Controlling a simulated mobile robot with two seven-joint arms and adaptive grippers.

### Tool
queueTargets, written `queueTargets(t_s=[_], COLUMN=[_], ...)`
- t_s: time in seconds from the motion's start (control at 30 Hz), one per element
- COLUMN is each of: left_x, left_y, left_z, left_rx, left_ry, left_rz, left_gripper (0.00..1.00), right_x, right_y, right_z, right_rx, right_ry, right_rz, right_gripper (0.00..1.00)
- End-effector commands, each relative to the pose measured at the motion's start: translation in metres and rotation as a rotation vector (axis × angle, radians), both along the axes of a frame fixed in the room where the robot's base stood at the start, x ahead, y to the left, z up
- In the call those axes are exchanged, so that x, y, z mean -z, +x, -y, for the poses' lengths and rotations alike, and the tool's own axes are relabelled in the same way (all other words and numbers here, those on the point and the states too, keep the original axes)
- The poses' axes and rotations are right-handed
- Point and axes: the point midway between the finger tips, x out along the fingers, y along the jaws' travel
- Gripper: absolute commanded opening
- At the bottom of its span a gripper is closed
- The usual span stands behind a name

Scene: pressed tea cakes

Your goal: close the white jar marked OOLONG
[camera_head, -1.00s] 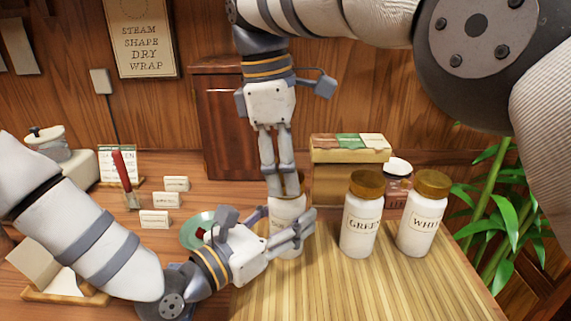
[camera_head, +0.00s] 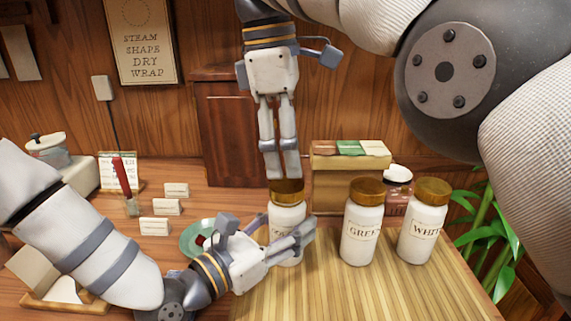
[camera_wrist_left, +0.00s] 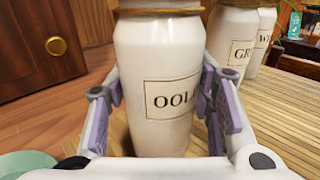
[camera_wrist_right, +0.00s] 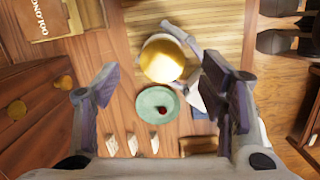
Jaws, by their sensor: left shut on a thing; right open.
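The white jar marked OOLONG (camera_head: 285,220) stands upright on the slatted mat, its label large in the left wrist view (camera_wrist_left: 160,70). Its gold-brown lid (camera_head: 288,190) sits on top, looking level; the right wrist view shows the lid from above (camera_wrist_right: 162,60). I cannot tell how tight it is. My left gripper (camera_head: 300,237) is shut around the jar's body, one finger on each side, and hides part of it in the head view. My right gripper (camera_head: 282,175) points down just above the lid, open and empty, its fingers apart (camera_wrist_right: 160,78).
Two lidded white jars, GREEN (camera_head: 361,225) and WHITE (camera_head: 422,220), stand right of it on the slatted mat (camera_head: 340,295). A wooden box (camera_head: 340,185) stands behind. A green saucer (camera_head: 197,240) and small cards (camera_head: 155,226) lie left. The mat's front is clear.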

Motion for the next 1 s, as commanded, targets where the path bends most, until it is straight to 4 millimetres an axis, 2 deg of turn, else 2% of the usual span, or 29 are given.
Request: queueTargets(t_s=[0.23, 0.27, 0.37, 0.47, 0.6, 0.7, 0.83, 1.0], left_x=[0.0, 0.0, 0.0, 0.0, 0.0, 0.0, 0.0, 0.0], left_y=[0.0, 0.0, 0.0, 0.0, 0.0, 0.0, 0.0, 0.0], left_z=[0.0, 0.0, 0.0, 0.0, 0.0, 0.0, 0.0, 0.0], left_rx=[0.0, 0.0, 0.0, 0.0, 0.0, 0.0, 0.0, 0.0], left_ry=[-0.001, -0.001, -0.001, -0.001, -0.001, -0.001, -0.001, -0.001], left_rz=[0.001, 0.001, 0.001, 0.001, 0.001, 0.001, 0.001, 0.001], left_gripper=[0.0, 0.0, 0.0, 0.0, 0.0, 0.0, 0.0, 0.0], right_x=[0.004, 0.004, 0.004, 0.0, -0.011, -0.02, -0.028, -0.03], right_y=[-0.002, -0.002, -0.003, -0.003, -0.004, -0.003, -0.002, -0.002], right_z=[-0.004, -0.004, -0.003, -0.002, -0.001, 0.0, 0.0, 0.0], right_rx=[-0.009, -0.01, -0.075, -0.318, -0.78, -1.052, -1.259, -1.311], right_ry=[-0.016, -0.016, -0.006, 0.028, 0.087, 0.114, 0.127, 0.126], right_rz=[-0.008, -0.009, -0.023, -0.063, -0.102, -0.102, -0.094, -0.091], right_gripper=[0.65, 0.61, 0.61, 0.61, 0.61, 0.61, 0.61, 0.61])
